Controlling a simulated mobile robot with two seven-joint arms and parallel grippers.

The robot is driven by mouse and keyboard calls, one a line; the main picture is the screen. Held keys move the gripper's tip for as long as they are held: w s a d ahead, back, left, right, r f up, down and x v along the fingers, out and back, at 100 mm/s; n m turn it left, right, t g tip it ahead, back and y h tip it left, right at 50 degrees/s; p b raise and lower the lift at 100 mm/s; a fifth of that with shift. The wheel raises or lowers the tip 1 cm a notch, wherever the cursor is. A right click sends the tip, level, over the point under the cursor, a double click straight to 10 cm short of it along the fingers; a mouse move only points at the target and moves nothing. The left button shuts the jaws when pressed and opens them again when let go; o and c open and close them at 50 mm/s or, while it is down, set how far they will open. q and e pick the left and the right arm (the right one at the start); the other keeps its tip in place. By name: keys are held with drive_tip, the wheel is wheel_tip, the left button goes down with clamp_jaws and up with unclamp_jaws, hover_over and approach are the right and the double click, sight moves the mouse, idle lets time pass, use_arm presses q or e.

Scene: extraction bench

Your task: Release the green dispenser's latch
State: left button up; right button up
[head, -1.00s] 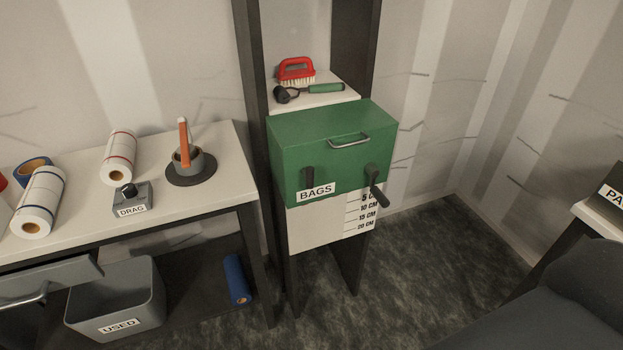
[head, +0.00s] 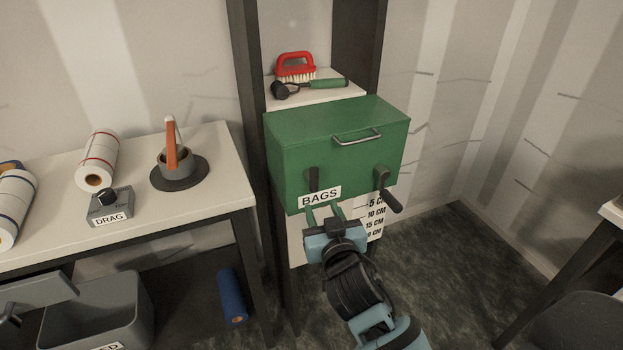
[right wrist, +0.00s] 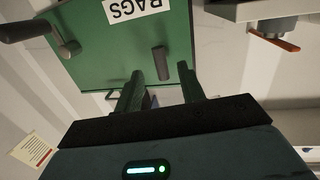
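The green dispenser (head: 300,140), labelled BAGS, is mounted on the dark frame. A short dark upright lever (head: 313,179), apparently the latch, is on its front left; a dark crank (head: 388,188) is at the right. A metal handle (head: 357,136) is near its top edge. My right gripper (head: 326,211) is just below the label, fingers apart and empty. In the right wrist view the lever (right wrist: 160,62) appears upside down, in line with the gap between the fingers (right wrist: 160,82); I cannot tell the remaining distance. My left gripper is not in view.
A red brush (head: 295,67) and a green-handled tool (head: 325,86) lie on the shelf above. The left bench (head: 225,150) holds paper rolls, a DRAG box (head: 110,207) and a grey cup (head: 175,163). Open floor (head: 450,250) lies to the right.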

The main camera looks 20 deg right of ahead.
sight(315, 178)
drive_tip(key=shift+m+t, duration=0.3)
drive_tip(key=shift+w+d+r, duration=0.3)
drive_tip(key=shift+w+r, duration=0.2)
drive_tip(key=shift+w, duration=1.05)
drive_tip(key=shift+w+d+r, duration=0.3)
drive_tip(key=shift+w+r, duration=0.25)
drive_tip(key=shift+w, duration=0.95)
drive_tip(key=shift+w+d+r, duration=0.3)
drive_tip(key=shift+w+r, duration=0.2)
drive_tip(key=shift+w, duration=1.05)
clamp_jaws()
